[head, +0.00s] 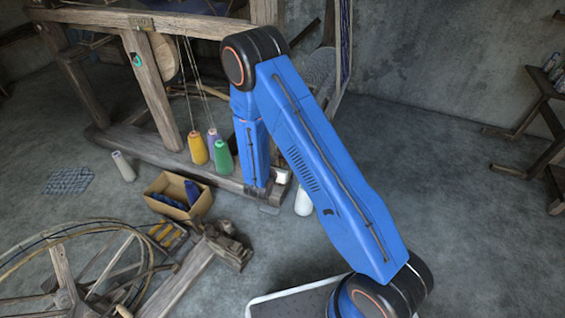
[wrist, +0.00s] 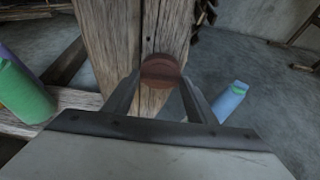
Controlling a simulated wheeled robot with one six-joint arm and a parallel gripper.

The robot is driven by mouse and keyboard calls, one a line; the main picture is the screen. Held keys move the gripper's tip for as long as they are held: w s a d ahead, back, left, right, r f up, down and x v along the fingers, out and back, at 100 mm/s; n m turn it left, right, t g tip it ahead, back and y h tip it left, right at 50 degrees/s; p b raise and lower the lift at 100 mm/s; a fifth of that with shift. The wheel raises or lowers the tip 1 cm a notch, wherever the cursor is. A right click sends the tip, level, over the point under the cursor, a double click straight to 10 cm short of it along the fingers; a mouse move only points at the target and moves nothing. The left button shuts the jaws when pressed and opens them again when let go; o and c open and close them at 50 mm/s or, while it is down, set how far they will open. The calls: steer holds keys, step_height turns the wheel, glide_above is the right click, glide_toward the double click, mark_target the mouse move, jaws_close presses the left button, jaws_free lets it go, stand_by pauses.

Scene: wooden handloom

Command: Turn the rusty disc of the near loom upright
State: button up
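The rusty disc (wrist: 160,70) is a round, reddish-brown piece against a weathered wooden post of the loom (wrist: 105,35) in the wrist view. My gripper (wrist: 160,84) points at it with its fingers spread, one fingertip close to each side of the disc. I cannot tell whether either finger touches it. The disc's tilt is hard to read at this angle. In the head view, the near loom (head: 152,85) stands behind my blue arm, which hides the disc and my gripper.
Yellow (head: 197,148) and green (head: 222,157) thread cones stand on the loom's base. A green cone (wrist: 22,92) is left of my gripper; a blue one (wrist: 231,101) is right. A cardboard box (head: 178,195) and spinning wheel (head: 62,270) are at lower left.

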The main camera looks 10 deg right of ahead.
steer(key=shift+a+n+h, duration=0.1)
steer(key=shift+n+h, duration=0.2)
steer(key=shift+w+a+f+n+g+h, duration=0.15)
steer(key=shift+n+g+h, duration=0.15)
steer(key=shift+n, duration=0.3)
steer(key=shift+w+a+r+n+g+h, duration=0.1)
steer(key=shift+n+g+h, duration=0.1)
steer(key=shift+n+h, duration=0.3)
steer(key=n, duration=0.1)
steer(key=n+h, duration=0.2)
steer(key=shift+w+a+f+n+g, duration=0.15)
steer(key=shift+a+f+n+g, duration=0.15)
steer(key=shift+g, duration=0.1)
steer(key=n+h, duration=0.1)
steer(key=n, duration=0.2)
steer(key=shift+w+a+f+h, duration=0.1)
steer(key=shift+f+h, duration=0.2)
steer(key=shift+h, duration=0.1)
steer(key=n, duration=0.2)
steer(key=n+h, duration=0.1)
steer(key=shift+f+n, duration=0.3)
steer(key=shift+n, duration=0.1)
steer(key=shift+t, duration=0.3)
steer(key=o, duration=1.1)
steer(key=shift+c, duration=0.2)
